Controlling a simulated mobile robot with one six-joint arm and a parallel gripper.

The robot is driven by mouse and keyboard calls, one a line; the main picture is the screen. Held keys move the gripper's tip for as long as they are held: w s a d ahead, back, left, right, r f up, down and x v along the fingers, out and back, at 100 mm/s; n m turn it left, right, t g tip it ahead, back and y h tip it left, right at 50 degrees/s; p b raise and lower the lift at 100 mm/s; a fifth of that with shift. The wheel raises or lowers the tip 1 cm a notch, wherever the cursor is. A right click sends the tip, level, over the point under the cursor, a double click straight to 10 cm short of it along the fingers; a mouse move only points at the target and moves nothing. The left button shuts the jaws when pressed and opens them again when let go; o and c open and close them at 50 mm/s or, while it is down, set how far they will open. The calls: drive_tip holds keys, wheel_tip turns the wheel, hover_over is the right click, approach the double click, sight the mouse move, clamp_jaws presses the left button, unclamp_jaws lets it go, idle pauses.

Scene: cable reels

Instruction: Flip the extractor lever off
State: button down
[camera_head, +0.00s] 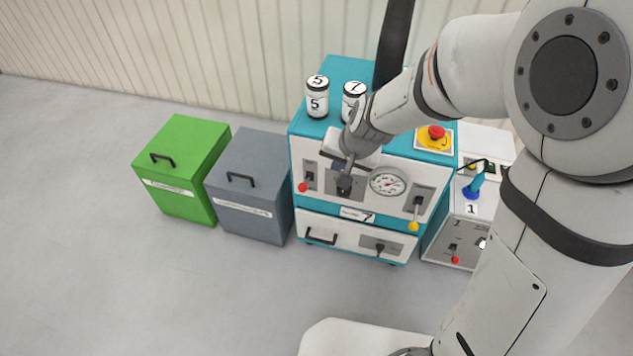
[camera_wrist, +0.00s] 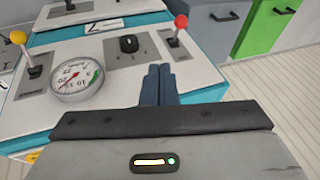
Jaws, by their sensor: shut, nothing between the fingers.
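The teal and white machine's front carries a lever with a red knob (camera_head: 303,187) on the left and a lever with a yellow knob (camera_head: 413,226) on the right. In the head view both knobs hang at the lower end of their plates. The wrist view shows the red knob (camera_wrist: 180,21) and the yellow knob (camera_wrist: 18,38). I cannot read which lever is the extractor's. My gripper (camera_head: 345,181) is in front of the panel between the red lever and the gauge. In the wrist view its fingers (camera_wrist: 158,84) are together and empty, near the red lever.
A round gauge (camera_head: 388,183) and a dark rotary knob (camera_wrist: 128,43) sit between the levers. Two numbered canisters (camera_head: 317,97) (camera_head: 355,102) and a red emergency button (camera_head: 436,132) are on top. Green (camera_head: 184,170) and grey (camera_head: 250,187) bins stand left; a smaller white unit (camera_head: 452,237) stands right.

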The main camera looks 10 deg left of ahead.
drive_tip(key=shift+x, duration=0.85)
drive_tip(key=shift+a+f, duration=0.1)
drive_tip(key=shift+a, duration=0.1)
drive_tip(key=b, duration=0.5)
approach(306, 183)
wheel_tip(306, 183, down, 3)
drive_tip(key=d, duration=0.3)
drive_tip(key=shift+a+f, duration=0.3)
drive_tip(key=shift+a, duration=0.3)
drive_tip(key=shift+a+f, duration=0.25)
drive_tip(key=shift+a, duration=0.35)
drive_tip(key=shift+a+f, duration=0.3)
drive_tip(key=shift+a, duration=0.3)
drive_tip(key=shift+s+f, duration=0.1)
